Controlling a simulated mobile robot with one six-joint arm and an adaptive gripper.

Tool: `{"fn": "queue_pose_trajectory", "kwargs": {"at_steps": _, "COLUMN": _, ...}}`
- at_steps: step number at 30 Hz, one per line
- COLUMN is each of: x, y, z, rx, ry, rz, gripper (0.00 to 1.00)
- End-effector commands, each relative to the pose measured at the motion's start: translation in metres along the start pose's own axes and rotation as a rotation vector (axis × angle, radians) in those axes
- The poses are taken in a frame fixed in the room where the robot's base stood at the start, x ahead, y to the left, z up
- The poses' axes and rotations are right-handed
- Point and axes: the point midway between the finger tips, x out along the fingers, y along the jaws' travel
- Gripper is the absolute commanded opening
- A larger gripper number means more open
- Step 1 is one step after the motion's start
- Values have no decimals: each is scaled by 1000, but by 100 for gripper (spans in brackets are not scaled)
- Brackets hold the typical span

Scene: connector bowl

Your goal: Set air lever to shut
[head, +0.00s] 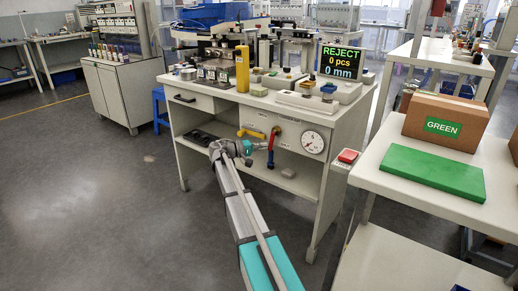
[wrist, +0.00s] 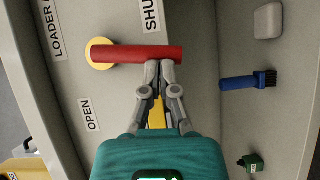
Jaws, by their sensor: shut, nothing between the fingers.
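The red lever (wrist: 140,53) turns on a round yellow hub (wrist: 91,53) on the desk's grey panel. In the wrist view its handle runs straight right from the hub. A partly cut-off label starting "SHU" (wrist: 151,15) is above the handle, and an "OPEN" label (wrist: 90,114) is below it. In the head view the lever (head: 271,142) hangs down from its hub. My gripper (wrist: 160,66) is shut and empty, its fingertips at the handle's lower edge in the wrist view. I cannot tell whether they touch it. It also shows in the head view (head: 246,152).
A yellow handle (head: 251,133) is left of the red lever, and a gauge (head: 313,142) is right of it. A blue brush (wrist: 245,82), a grey block (wrist: 268,20) and a small green item (wrist: 250,162) lie beyond the panel edge. The floor in front is clear.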

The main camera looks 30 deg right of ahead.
Motion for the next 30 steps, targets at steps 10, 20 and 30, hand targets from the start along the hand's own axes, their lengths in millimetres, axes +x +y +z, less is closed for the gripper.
{"fn": "queue_pose_trajectory", "kwargs": {"at_steps": 10, "x": 12, "y": -1, "z": 5, "rx": 2, "ry": -12, "rz": 1, "gripper": 0}}
{"fn": "queue_pose_trajectory", "kwargs": {"at_steps": 20, "x": 15, "y": 0, "z": 5, "rx": 2, "ry": -14, "rz": 2, "gripper": 0}}
{"fn": "queue_pose_trajectory", "kwargs": {"at_steps": 30, "x": 12, "y": 0, "z": 2, "rx": 2, "ry": -13, "rz": 2, "gripper": 0}}
